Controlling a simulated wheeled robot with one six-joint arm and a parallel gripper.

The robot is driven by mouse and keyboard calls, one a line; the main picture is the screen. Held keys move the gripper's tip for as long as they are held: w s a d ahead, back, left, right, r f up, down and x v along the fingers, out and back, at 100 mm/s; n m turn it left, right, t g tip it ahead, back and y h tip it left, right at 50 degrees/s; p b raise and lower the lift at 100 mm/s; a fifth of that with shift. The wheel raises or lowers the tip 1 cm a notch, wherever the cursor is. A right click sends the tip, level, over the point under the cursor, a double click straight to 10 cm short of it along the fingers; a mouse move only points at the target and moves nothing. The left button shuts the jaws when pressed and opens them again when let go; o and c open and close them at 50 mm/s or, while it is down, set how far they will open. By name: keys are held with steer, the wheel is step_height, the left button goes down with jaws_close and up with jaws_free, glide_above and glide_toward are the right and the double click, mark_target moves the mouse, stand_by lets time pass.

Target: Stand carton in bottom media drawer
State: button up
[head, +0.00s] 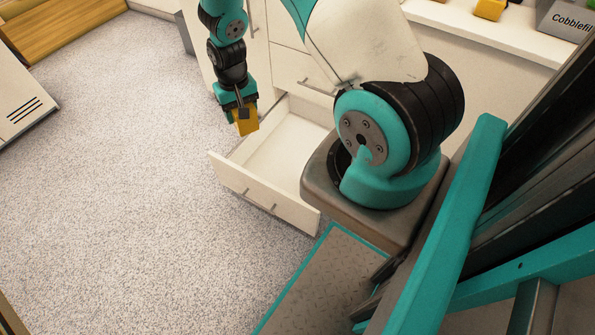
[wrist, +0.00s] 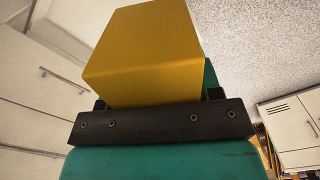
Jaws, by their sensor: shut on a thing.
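A yellow carton (head: 246,122) is held in my gripper (head: 238,110), which is shut on it. In the wrist view the carton (wrist: 150,50) fills the middle above the dark gripper bar (wrist: 160,122). In the head view the carton hangs at the left edge of an open cream drawer (head: 262,192), the lowest one in view. The drawer is pulled out, and the part of its inside that shows is empty. My arm's base hides its right part. The height of the carton over the drawer is hard to tell.
Closed drawers and cabinet fronts (head: 290,70) stand behind the open drawer. A counter (head: 470,22) above holds a grey bin labelled "Cobblefil" (head: 567,22) and a yellow item (head: 490,9). A white cabinet (head: 22,92) stands at left. The speckled floor (head: 110,200) between is clear.

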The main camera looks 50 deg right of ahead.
steer(key=d+f+m+b, duration=0.2)
steer(key=d+f+b, duration=0.3)
steer(key=f+b, duration=0.3)
steer(key=d+f+m+b, duration=0.3)
steer(key=d+f+b, duration=0.25)
steer(key=f, duration=0.35)
steer(key=m+b, duration=0.3)
steer(key=b, duration=0.6)
glide_above(289, 172)
step_height(289, 172, down, 9)
step_height(289, 172, down, 20)
steer(key=b, duration=1)
steer(key=shift+w+r, duration=0.15)
steer(key=o, duration=1.1)
